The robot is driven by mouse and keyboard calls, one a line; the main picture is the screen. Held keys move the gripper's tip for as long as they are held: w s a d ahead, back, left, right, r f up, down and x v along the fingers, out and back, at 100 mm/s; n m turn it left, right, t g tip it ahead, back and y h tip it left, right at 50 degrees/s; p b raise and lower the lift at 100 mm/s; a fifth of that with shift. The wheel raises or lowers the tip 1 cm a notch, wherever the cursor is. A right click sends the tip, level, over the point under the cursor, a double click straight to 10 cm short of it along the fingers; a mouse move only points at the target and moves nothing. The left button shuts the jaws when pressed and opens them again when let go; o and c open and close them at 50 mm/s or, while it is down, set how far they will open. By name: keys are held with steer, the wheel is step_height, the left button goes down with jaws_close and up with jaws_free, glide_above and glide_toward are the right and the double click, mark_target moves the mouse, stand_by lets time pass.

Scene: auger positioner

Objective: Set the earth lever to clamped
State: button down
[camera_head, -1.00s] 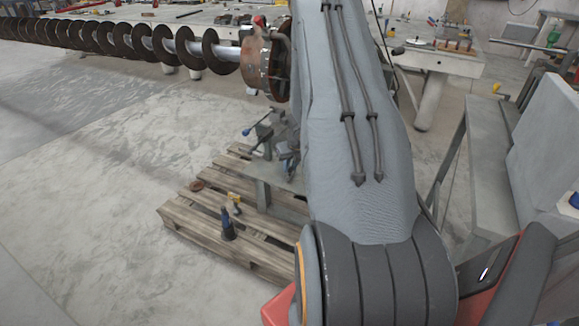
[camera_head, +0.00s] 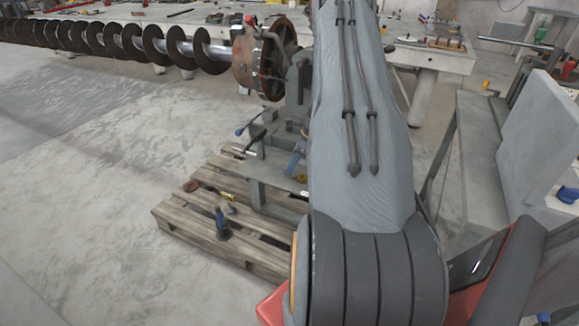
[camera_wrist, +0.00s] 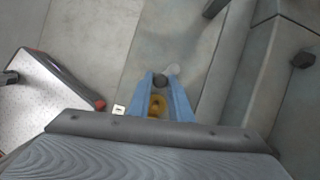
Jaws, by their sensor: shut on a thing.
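In the wrist view my gripper (camera_wrist: 160,82) shows as two blue fingers. It is shut on a dark round knob (camera_wrist: 161,80) between the fingertips, with a small pale piece just beyond it. A yellow-amber round part shows further back between the fingers. I cannot tell from the view whether the knob belongs to the earth lever. In the head view my arm covers much of the right side of the positioner (camera_head: 299,85). A blue-ended handle (camera_head: 240,132) sticks out at its left. No lever there can be named with certainty as the earth lever.
The rusty auger (camera_head: 150,45) runs left from the positioner's flange. A wooden pallet (camera_head: 175,214) below carries a dark blue cone-shaped thing (camera_head: 222,228) and a small yellow piece. A grey bench stands at right. The floor at left is clear.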

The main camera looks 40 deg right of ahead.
steer(key=n+b, duration=0.1)
steer(key=d+n+y+b, duration=0.1)
steer(key=n, duration=0.1)
steer(key=shift+d+f+n+g, duration=0.1)
steer(key=shift+d+n+g, duration=0.05)
steer(key=shift+n+g, duration=0.2)
steer(key=shift+w+d+n+g+y+b, duration=0.1)
steer(key=shift+d+n+g+y+b, duration=0.1)
steer(key=shift+n+g+b, duration=0.3)
steer(key=shift+w+d+n+g+y+b, duration=0.1)
steer(key=shift+d+n+b, duration=0.15)
steer(key=shift+n, duration=0.4)
steer(key=c, duration=1.6)
jaws_free()
steer(key=shift+c, duration=0.2)
steer(key=b+v, duration=0.1)
steer(key=v, duration=0.7)
